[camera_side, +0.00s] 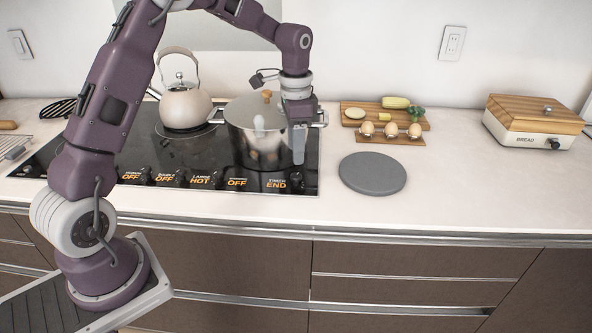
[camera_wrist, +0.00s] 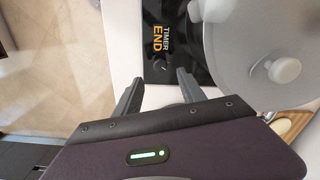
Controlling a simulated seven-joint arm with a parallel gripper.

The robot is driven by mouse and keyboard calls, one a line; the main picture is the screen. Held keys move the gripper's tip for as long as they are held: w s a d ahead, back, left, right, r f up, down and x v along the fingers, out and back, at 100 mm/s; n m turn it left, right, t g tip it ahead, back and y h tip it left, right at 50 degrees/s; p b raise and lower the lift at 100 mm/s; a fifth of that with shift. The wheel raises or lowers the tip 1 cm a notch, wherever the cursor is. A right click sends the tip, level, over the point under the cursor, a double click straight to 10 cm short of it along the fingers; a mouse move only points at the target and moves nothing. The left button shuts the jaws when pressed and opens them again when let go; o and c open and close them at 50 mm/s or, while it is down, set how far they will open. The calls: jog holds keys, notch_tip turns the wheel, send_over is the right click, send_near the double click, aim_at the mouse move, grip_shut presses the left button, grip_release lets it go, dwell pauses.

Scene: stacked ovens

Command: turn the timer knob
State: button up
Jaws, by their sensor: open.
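The dark timer knob (camera_side: 296,181) is at the front right corner of the black cooktop, just right of the orange END label (camera_side: 276,184). My gripper (camera_side: 299,160) points down just above the knob in the side view. In the wrist view my gripper (camera_wrist: 158,86) has its two fingers apart, one on each side of the knob's line, with nothing between them. I cannot tell whether they touch it.
A steel pot (camera_side: 258,145) stands close behind and left of my gripper; its lid (camera_wrist: 235,70) fills the wrist view's right side. A cream kettle (camera_side: 185,105) stands further left. A grey round plate (camera_side: 372,173) lies to the right. Several other knobs line the cooktop's front.

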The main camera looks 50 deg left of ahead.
aim_at(296, 175)
notch_tip(296, 175, down, 7)
jog(key=shift+f, duration=0.2)
grip_shut()
